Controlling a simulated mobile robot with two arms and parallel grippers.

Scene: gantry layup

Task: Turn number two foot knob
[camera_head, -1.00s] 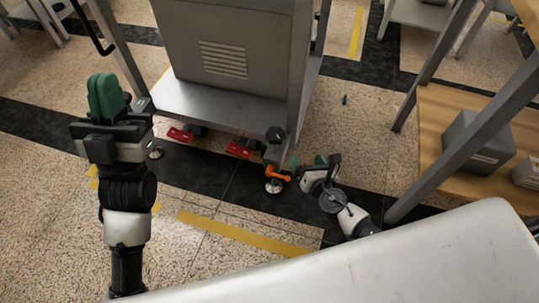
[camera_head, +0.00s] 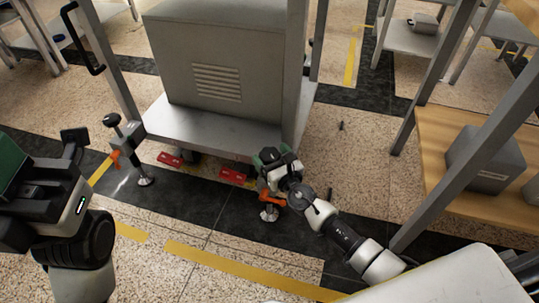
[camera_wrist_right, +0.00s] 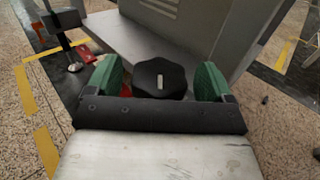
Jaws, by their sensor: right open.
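A black lobed knob (camera_wrist_right: 160,78) with a pale mark on top sits between the green fingertips of my right gripper (camera_wrist_right: 160,82) in the right wrist view. The fingers are open, with a gap on each side of it. In the head view my right gripper (camera_head: 274,157) is over the cart's near right foot (camera_head: 269,213) and mostly hides that knob. An orange part (camera_head: 270,198) shows just below. A second black knob (camera_head: 111,120) tops the left foot. No number is readable. My left gripper (camera_head: 15,165) is partly cut off at the left edge; its finger gap is not clear.
The grey cart (camera_head: 205,126) carries a large vented cabinet (camera_head: 215,60). Red pedals (camera_head: 236,176) are under its front edge. A wooden-shelf bench (camera_head: 440,145) with grey boxes stands at the right, close to my right arm. Open speckled floor lies in front.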

